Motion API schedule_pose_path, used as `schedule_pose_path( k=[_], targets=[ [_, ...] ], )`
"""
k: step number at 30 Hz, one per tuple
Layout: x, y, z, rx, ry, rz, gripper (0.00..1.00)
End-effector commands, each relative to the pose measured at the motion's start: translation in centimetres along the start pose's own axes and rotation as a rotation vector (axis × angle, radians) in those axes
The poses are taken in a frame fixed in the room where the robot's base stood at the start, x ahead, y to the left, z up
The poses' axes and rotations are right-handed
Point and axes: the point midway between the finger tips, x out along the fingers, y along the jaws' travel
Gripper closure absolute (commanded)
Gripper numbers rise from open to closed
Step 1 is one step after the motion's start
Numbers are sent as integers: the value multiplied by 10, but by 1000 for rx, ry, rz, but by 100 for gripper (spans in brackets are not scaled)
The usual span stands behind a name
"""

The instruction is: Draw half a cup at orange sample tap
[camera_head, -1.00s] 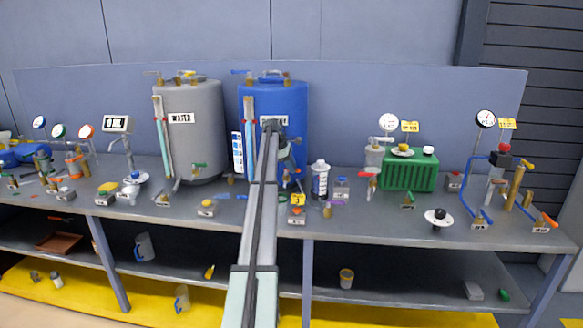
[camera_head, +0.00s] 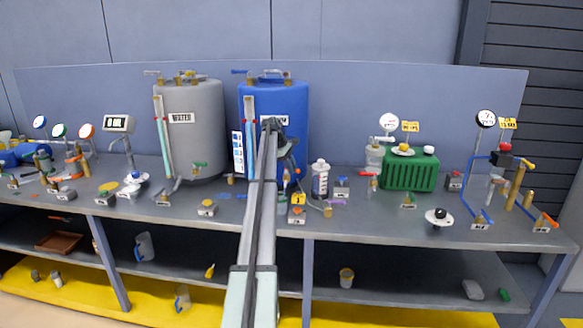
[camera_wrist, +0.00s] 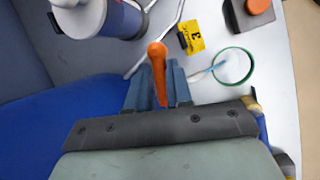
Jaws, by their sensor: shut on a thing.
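In the wrist view, my gripper (camera_wrist: 158,88) is shut on an orange tap lever (camera_wrist: 157,58), whose rounded end sticks out past the fingers. A clear cup with a green rim (camera_wrist: 235,66) stands to the right of the fingers, seen from above. A thin light-blue streak runs from beside the right finger to the cup; I cannot tell the liquid level inside. In the head view, my arm hides most of the tap, and my gripper (camera_head: 287,152) is in front of the blue tank (camera_head: 299,115).
A white-and-blue canister (camera_head: 320,180) stands close to the right of my gripper. A small block with an orange button (camera_head: 297,211) is near the bench's front edge. A grey water tank (camera_head: 200,150) is at left, a green ribbed box (camera_head: 409,176) at right.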

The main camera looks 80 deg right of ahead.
Motion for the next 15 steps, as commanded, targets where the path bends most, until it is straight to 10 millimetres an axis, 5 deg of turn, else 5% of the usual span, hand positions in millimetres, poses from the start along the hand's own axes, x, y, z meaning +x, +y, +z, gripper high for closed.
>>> schedule_pose_path(
  k=[3, 4, 9, 15],
  targets=[
    [0, 0, 0, -1, 0, 1, 100],
    [0, 0, 0, -2, 0, 1, 79],
    [0, 0, 0, -2, 0, 1, 63],
    [0, 0, 0, -2, 0, 1, 55]
  ],
)
